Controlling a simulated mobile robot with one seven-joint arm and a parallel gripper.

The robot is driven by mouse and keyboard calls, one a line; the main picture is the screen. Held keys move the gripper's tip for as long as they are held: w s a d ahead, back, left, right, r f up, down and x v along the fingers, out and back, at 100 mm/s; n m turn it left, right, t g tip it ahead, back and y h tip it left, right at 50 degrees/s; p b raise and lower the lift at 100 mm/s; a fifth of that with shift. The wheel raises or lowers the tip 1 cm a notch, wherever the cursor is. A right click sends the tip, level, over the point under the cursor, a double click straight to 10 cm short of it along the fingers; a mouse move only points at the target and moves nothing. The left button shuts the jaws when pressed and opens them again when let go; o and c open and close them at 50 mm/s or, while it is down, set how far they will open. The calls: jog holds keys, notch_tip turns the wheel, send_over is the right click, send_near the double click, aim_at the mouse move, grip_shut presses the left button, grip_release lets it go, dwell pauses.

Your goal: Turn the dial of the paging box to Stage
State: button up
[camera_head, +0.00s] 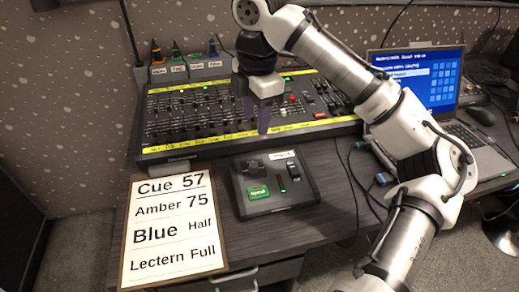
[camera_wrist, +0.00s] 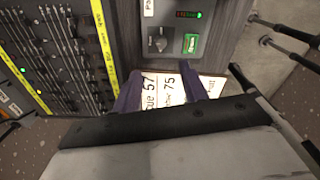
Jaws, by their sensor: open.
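The paging box (camera_head: 308,196) is a small dark box on the desk in front of the fader console. I cannot tell which one the dial points to. My gripper (camera_head: 262,116) is open and empty, with dark purple fingers. It is above the console's front part, behind and above the paging box, apart from the dial. Both fingers (camera_wrist: 163,78) show in the wrist view.
The wide fader console (camera_head: 185,146) with yellow strips lies behind the box. A cue sign (camera_head: 150,237) reading "Cue 57, Amber 75, Blue Half, Lectern Full" is at the left. A laptop (camera_head: 484,150) and cables are at the right. Bare desk (camera_head: 335,205) shows right of the box.

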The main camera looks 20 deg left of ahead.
aim_at(253, 164)
jog(key=f, duration=0.4)
jog(key=f+b, duration=0.1)
jog(key=f, duration=0.8)
jog(key=shift+a+f+b, duration=0.25)
jog(key=shift+a+b, duration=0.1)
jog(key=shift+a, duration=0.05)
grip_shut()
